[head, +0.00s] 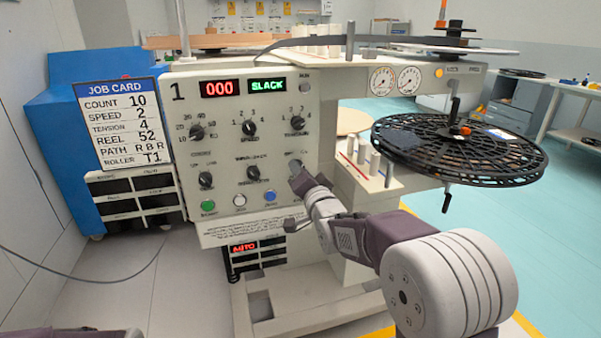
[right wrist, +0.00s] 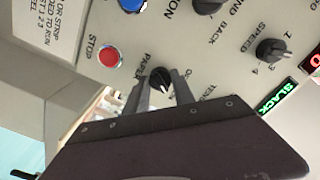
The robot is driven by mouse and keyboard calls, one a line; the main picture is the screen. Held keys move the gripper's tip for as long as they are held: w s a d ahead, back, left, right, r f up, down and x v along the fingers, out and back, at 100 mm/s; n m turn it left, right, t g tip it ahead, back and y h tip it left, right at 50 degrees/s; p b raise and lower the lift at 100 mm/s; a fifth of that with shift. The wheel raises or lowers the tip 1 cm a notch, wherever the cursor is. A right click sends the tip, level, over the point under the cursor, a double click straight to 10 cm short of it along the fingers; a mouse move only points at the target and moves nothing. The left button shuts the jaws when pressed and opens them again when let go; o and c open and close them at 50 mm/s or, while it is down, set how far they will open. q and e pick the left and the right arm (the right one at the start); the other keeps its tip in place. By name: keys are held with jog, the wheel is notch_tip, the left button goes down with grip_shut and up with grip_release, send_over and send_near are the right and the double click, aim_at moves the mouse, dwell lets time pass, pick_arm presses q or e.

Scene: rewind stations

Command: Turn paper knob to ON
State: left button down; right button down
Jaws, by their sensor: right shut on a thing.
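The paper knob (right wrist: 160,77) is a small black knob with a white pointer mark, on the cream control panel (head: 306,120). In the right wrist view it sits between the two fingertips of my right gripper (right wrist: 161,87), next to the partly covered PAPER lettering. My right gripper also shows in the head view (head: 297,172), at the lower right of the panel, where it hides the knob. It is shut on the knob. I cannot read which position the pointer marks.
A red stop button (right wrist: 110,57) is close beside the knob. Other black knobs, such as the speed knob (head: 249,128), and a green button (head: 208,206) share the panel. A black reel (head: 455,150) stands to the right. A job card (head: 117,115) is at left.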

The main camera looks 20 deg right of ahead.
jog(key=c, duration=1.1)
grip_release()
jog(key=shift+o, duration=0.2)
jog(key=s+p, duration=0.2)
jog(key=s, duration=0.7)
jog(key=shift+d, duration=0.15)
jog(key=shift+f, duration=0.1)
